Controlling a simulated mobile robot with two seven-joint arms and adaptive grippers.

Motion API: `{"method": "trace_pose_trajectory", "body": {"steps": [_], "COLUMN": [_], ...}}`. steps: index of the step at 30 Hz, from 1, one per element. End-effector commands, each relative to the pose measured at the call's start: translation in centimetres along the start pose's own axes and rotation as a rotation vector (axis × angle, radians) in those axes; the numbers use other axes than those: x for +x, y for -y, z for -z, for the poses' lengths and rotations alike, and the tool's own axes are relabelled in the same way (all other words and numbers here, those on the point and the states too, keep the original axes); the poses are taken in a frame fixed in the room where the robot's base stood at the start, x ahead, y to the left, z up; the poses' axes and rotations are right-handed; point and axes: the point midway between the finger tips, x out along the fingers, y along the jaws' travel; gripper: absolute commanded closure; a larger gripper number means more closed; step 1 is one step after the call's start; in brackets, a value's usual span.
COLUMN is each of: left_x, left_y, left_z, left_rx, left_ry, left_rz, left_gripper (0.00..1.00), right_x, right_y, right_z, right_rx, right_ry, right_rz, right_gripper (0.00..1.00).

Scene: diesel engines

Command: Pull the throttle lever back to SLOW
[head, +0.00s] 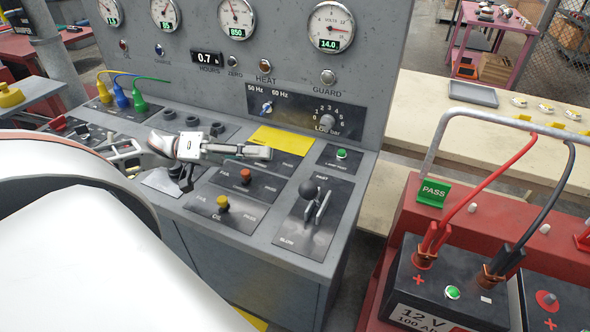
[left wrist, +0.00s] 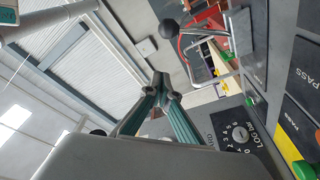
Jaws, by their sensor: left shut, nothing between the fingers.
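The throttle lever (head: 309,189) has a round black knob and stands on a dark plate (head: 297,228) at the console's front right corner. The plate reads FAST at its far end and SLOW at its near end. The knob appears over the plate's middle to far part, beside two pale metal guides. My left gripper (head: 266,153) is shut and empty above the console, left of and beyond the lever, apart from it. In the left wrist view its closed fingertips (left wrist: 163,88) show, with a black ball knob (left wrist: 168,29) beyond them.
An orange button (head: 245,175) and a yellow button (head: 222,201) stand left of the lever. A green button (head: 341,154) lies beyond it. The gauge panel (head: 290,65) rises behind. A red bench with a battery (head: 440,285) stands right, across a gap.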

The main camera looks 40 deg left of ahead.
Motion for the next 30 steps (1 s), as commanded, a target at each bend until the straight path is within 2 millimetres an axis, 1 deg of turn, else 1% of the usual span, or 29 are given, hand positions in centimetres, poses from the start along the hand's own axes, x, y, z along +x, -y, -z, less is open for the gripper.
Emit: {"method": "trace_pose_trajectory", "body": {"steps": [1, 6, 13, 15, 21, 25, 30], "left_x": [1.1, 4.0, 6.9, 7.0, 7.5, 7.6, 7.7], "left_y": [-0.1, -0.1, -0.1, -0.1, 0.0, 0.0, 0.0], "left_z": [0.1, 0.1, 0.1, -1.2, -3.2, -3.8, -3.9], "left_rx": [0.005, 0.004, 0.004, -0.005, -0.001, 0.000, 0.000], "left_ry": [0.000, -0.001, -0.001, -0.004, -0.002, -0.002, -0.001], "left_rz": [-0.005, -0.005, -0.003, -0.003, 0.000, -0.001, 0.000], "left_gripper": [1.00, 1.00, 1.00, 1.00, 1.00, 1.00, 1.00], "right_x": [0.0, 0.1, 0.1, 0.1, 0.0, 0.0, 0.0], "right_y": [0.0, 0.0, -0.1, -0.2, -0.2, -0.2, -0.2], "right_z": [-0.1, 0.0, 0.5, 0.7, 0.9, 0.9, 0.8], "right_rx": [0.000, 0.000, 0.000, 0.001, 0.000, 0.000, 0.000], "right_ry": [0.000, -0.002, -0.010, -0.011, -0.013, -0.013, -0.011], "right_rz": [0.000, -0.001, -0.003, -0.003, -0.004, -0.004, -0.004], "right_gripper": [0.60, 0.60, 0.60, 0.60, 0.60, 0.60, 0.60]}}
